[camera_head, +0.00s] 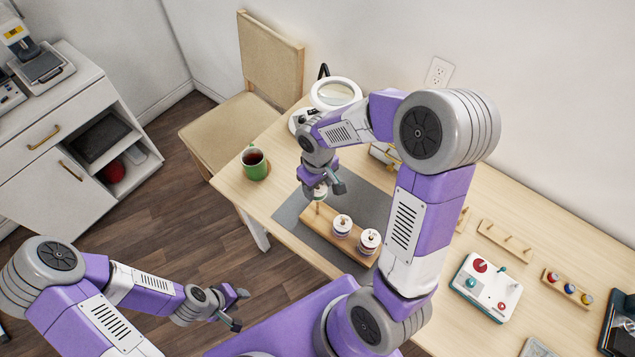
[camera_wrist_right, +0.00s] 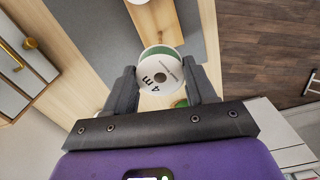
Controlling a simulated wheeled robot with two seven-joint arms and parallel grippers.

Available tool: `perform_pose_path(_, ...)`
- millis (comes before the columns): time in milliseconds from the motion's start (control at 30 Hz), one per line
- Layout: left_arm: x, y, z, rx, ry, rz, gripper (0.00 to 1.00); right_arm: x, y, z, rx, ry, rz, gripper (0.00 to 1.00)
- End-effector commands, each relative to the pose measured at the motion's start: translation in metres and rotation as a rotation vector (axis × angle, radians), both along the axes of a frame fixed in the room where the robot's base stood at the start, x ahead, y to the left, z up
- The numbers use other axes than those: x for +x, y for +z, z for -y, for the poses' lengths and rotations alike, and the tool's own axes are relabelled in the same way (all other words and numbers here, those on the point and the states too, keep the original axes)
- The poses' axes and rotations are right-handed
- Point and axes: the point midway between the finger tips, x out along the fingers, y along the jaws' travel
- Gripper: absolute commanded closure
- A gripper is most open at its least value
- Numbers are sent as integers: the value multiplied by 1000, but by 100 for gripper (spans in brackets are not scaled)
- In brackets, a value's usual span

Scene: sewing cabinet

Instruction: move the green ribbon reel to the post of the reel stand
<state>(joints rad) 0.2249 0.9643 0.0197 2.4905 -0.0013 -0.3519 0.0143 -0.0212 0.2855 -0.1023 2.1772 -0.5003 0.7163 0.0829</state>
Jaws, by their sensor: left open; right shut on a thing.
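My right gripper (camera_head: 322,187) is shut on the green ribbon reel (camera_wrist_right: 172,66), whose white face reads "4 m" and whose green edge shows in the right wrist view. In the head view the reel is mostly hidden by the gripper, over the left end of the wooden reel stand (camera_head: 352,250). A bare post (camera_head: 317,208) shows just under it; whether they touch I cannot tell. Two white-topped reels, one (camera_head: 342,223) in the middle and one (camera_head: 369,240) at the right, sit on the stand. My left gripper (camera_head: 240,309) is open and empty, off the table.
The stand rests on a grey mat (camera_head: 290,213). A green mug (camera_head: 254,164) stands left of it, and a magnifier lamp (camera_head: 336,94) behind. A peg rack (camera_head: 503,240), a white box with knobs (camera_head: 486,287) and a spool rack (camera_head: 567,288) lie to the right.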

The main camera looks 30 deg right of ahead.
Motion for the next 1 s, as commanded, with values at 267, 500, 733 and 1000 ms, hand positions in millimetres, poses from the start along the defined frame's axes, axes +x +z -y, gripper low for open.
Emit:
perform_pose_path(267,0,-15,0,0,0,0,57,0,-19,0,0,-2,0,74)
perform_pose_path(500,0,-21,0,0,0,0,57,0,-25,0,0,-2,0,74)
perform_pose_path(733,0,-27,0,0,0,0,57,0,-32,0,0,-2,-1,74)
perform_pose_path(1000,0,-29,0,0,0,0,57,0,-35,0,0,-2,0,74)
